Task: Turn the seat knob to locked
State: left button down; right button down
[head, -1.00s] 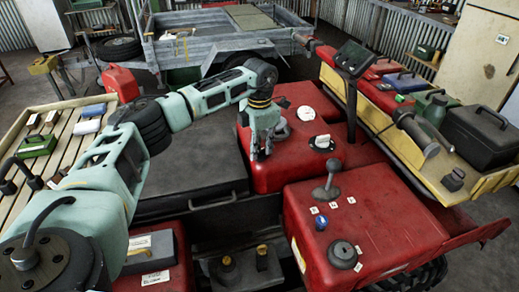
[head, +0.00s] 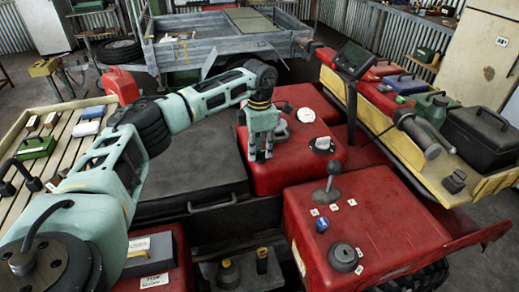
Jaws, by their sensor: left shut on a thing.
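My left gripper (head: 260,157) points down onto the left part of the red housing (head: 289,165) in the middle of the head view. Its fingers are close together, shut on a small knob at the top of the housing, which I take to be the seat knob. The fingers hide nearly all of this knob, so I cannot read its position. My right gripper is out of view.
A pale-topped knob on a dark disc (head: 322,145) sits right of the gripper. The nearer red panel (head: 385,235) carries a lever (head: 332,187), a blue knob (head: 322,225) and a dark round knob (head: 343,257). A yellow shelf (head: 472,191) with cases stands at right.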

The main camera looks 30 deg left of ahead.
aim_at(259, 151)
pick_arm(q)
jog(key=c, duration=1.8)
grip_release()
jog(key=shift+r, duration=0.1)
notch_tip(259, 151, up, 12)
